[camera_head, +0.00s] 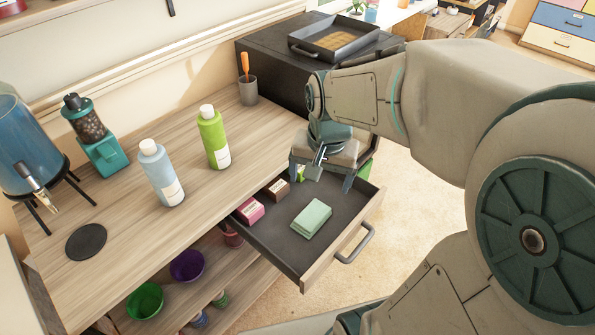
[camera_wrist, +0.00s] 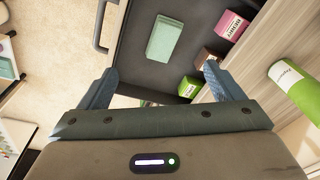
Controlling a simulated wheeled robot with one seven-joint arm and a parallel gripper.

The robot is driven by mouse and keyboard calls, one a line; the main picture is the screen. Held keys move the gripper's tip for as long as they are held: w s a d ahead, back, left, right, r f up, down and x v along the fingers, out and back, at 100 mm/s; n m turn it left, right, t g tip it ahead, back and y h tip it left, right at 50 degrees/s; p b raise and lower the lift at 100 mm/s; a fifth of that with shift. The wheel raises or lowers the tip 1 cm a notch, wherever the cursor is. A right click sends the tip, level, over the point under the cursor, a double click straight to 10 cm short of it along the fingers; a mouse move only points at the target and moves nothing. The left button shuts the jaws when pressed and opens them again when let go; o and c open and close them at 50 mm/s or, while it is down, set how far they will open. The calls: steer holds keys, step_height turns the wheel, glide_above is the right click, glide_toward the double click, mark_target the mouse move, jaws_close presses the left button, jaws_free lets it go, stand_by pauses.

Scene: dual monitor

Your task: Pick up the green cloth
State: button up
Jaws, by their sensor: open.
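The green cloth (camera_head: 311,218) is a pale green folded stack lying flat in the open drawer (camera_head: 286,246), near its front right part. It also shows in the wrist view (camera_wrist: 166,38), ahead of the fingers and a little left of the middle. My gripper (camera_head: 320,178) is above the back end of the drawer, behind the cloth and apart from it. In the wrist view my gripper (camera_wrist: 158,80) has its two fingers wide apart with nothing held between them.
The drawer also holds a pink box (camera_head: 250,210), a brown box (camera_head: 277,189) and a bright green item (camera_wrist: 190,87). Blue (camera_head: 162,173) and green (camera_head: 214,138) bottles stand on the wooden counter (camera_head: 190,219). The drawer handle (camera_head: 358,245) sticks out in front.

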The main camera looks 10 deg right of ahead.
steer(key=w+f+m+g+b, duration=0.1)
steer(key=w+f+m+b, duration=0.2)
steer(key=w+f+m, duration=0.45)
steer(key=n+b, duration=0.1)
steer(key=n, duration=0.2)
glide_above(312, 215)
steer(key=shift+m, duration=0.25)
steer(key=f, duration=0.9)
steer(key=shift+a+f, duration=0.2)
step_height(312, 215, down, 5)
steer(key=shift+d+f+b, duration=0.1)
steer(key=shift+d+b, duration=0.05)
steer(key=shift+b, duration=0.45)
steer(key=c, duration=1.1)
